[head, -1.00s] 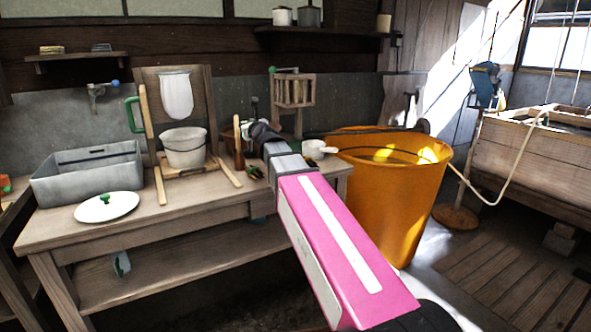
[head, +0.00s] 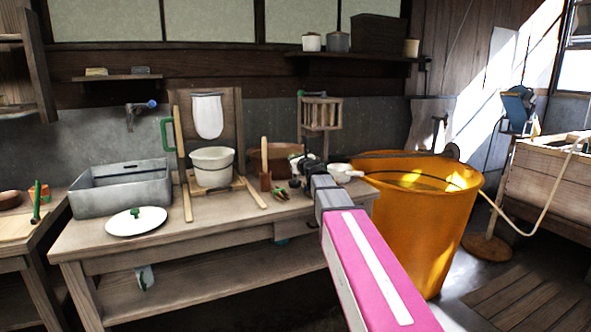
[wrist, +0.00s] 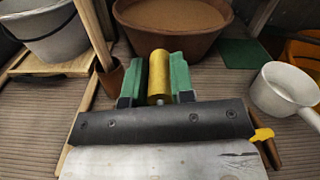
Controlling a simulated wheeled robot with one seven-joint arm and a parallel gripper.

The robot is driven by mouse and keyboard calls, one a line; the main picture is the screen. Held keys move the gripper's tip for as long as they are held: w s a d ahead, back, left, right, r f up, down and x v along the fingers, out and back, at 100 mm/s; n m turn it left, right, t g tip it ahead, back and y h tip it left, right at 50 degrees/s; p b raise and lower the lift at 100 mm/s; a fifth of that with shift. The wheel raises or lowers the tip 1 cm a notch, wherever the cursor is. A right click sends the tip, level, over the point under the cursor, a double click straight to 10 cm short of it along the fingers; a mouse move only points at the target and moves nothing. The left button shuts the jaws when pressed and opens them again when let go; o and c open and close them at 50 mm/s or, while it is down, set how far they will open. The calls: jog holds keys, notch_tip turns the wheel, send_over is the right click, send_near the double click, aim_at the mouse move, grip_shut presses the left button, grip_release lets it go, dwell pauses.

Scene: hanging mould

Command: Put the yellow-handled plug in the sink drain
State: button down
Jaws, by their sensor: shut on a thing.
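My gripper is shut on the yellow handle (wrist: 158,78) of the plug in the wrist view, with a green fingertip pad on each side. The plug's lower part is hidden. In the head view my gripper (head: 300,178) is over the right part of the wooden bench, and the plug cannot be made out there. The grey sink (head: 121,191) is a rectangular basin at the bench's left, well left of my gripper. Its drain is hidden by the front wall.
A white lid (head: 135,222) lies before the sink. A white bucket (head: 212,168) on a wooden stand is between sink and gripper. A brown bowl (wrist: 170,35) is just ahead, a white ladle (wrist: 280,90) to the right. The orange tub (head: 425,230) stands right of the bench.

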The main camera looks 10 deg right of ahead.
aim_at(296, 182)
jog(key=shift+f, duration=2.1)
jog(key=c, duration=1)
grip_release()
